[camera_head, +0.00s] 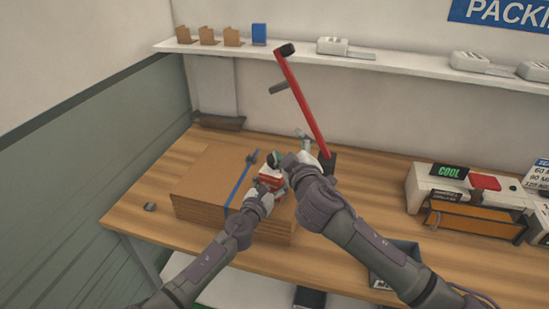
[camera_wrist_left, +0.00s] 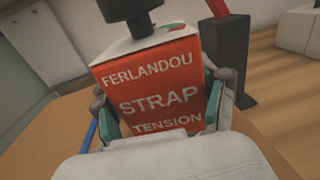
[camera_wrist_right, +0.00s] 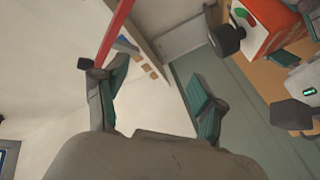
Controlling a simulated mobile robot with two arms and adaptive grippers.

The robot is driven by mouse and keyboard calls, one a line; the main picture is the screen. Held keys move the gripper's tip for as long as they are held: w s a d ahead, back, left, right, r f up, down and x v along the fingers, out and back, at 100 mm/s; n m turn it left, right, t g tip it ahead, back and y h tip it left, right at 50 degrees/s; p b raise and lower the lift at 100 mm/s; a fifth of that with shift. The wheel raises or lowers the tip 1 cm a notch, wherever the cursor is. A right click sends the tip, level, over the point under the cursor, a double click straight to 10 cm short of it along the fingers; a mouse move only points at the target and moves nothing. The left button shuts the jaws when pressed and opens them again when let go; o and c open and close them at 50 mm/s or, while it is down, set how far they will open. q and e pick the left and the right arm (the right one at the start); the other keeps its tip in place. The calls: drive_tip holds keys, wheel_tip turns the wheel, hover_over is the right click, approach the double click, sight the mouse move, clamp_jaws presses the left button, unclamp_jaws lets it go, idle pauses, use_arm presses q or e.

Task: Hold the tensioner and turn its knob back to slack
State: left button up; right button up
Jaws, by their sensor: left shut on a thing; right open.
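The tensioner (camera_wrist_left: 155,85) is a red box lettered "FERLANDOU STRAP TENSION" with a white top. Its black knob (camera_wrist_left: 130,8) stands on top, partly cut off in the left wrist view. My left gripper (camera_head: 266,190) is shut on the tensioner (camera_head: 271,180), one finger on each side, by the cardboard stack. My right gripper (camera_head: 290,155) is open and empty, just above and beside the tensioner. In the right wrist view the knob (camera_wrist_right: 227,38) lies to the right of the open fingers, not between them.
A blue strap (camera_head: 239,185) crosses the flat cardboard stack (camera_head: 205,178) on the wooden table. A long red lever (camera_head: 303,105) on a black base rises close behind my right gripper. A machine with a "COOL" display (camera_head: 448,170) stands at right; a shelf (camera_head: 290,56) runs along the wall.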

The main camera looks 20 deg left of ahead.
drive_tip(key=s+a+f+m+g+h, duration=0.25)
drive_tip(key=s+f+m, duration=0.2)
drive_tip(key=m, duration=0.55)
drive_tip(key=shift+g+h, duration=0.25)
drive_tip(key=shift+h, duration=0.1)
drive_tip(key=x, duration=0.7)
drive_tip(key=d+x, duration=0.1)
drive_tip(key=x, duration=0.3)
drive_tip(key=shift+w+a+r, duration=0.1)
drive_tip(key=shift+w+r, duration=0.05)
drive_tip(key=shift+w, duration=0.2)
drive_tip(key=shift+c, duration=0.4)
drive_tip(key=c, duration=1)
drive_tip(key=shift+c, duration=0.5)
drive_tip(key=shift+s+n+g+y, duration=0.1)
drive_tip(key=shift+n+g+y, duration=1.4)
drive_tip(key=shift+n+y, duration=0.7)
